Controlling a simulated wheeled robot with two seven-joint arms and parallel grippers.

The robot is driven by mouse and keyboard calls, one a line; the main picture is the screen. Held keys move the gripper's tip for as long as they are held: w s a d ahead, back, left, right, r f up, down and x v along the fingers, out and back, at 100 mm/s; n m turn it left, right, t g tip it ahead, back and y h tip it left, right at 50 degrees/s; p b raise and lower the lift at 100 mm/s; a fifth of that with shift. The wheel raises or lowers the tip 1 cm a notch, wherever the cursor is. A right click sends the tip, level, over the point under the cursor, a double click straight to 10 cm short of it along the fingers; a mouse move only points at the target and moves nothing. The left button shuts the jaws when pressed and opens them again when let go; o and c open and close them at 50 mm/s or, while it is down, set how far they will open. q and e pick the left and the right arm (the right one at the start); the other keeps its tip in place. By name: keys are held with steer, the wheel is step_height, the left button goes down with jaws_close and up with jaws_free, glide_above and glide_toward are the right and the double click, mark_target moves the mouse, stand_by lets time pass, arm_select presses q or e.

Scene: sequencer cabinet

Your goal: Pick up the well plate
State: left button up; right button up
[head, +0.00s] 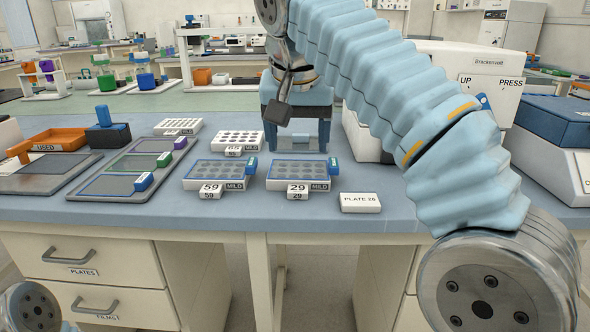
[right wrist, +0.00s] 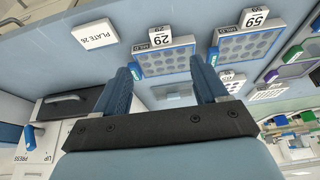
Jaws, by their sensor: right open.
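Two grey well plates with blue end tabs stand at the front of the bench: one labelled 29 (head: 290,173) and one labelled 59 (head: 215,172). In the right wrist view, plate 29 (right wrist: 165,58) shows between and beyond the fingers, and plate 59 (right wrist: 246,44) is to its right. A plate with dark wells (head: 240,141) and a white plate (head: 178,127) stand farther back. My right gripper (head: 298,148) is open and empty, behind plate 29 in the head view; its fingers also show in the wrist view (right wrist: 165,65). My left gripper is not in view.
A white card reading PLATE 26 (head: 360,203) lies right of plate 29. Left are a dark tray with coloured tabs (head: 117,185) and an orange bin marked USED (head: 60,139). A white Brackenvott machine (head: 440,62) stands right, behind my arm. Bare bench runs along the front.

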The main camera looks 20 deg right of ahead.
mark_target(298, 189)
steer(key=x, duration=1.2)
steer(key=shift+f, duration=0.15)
steer(key=shift+c, duration=0.3)
jaws_close()
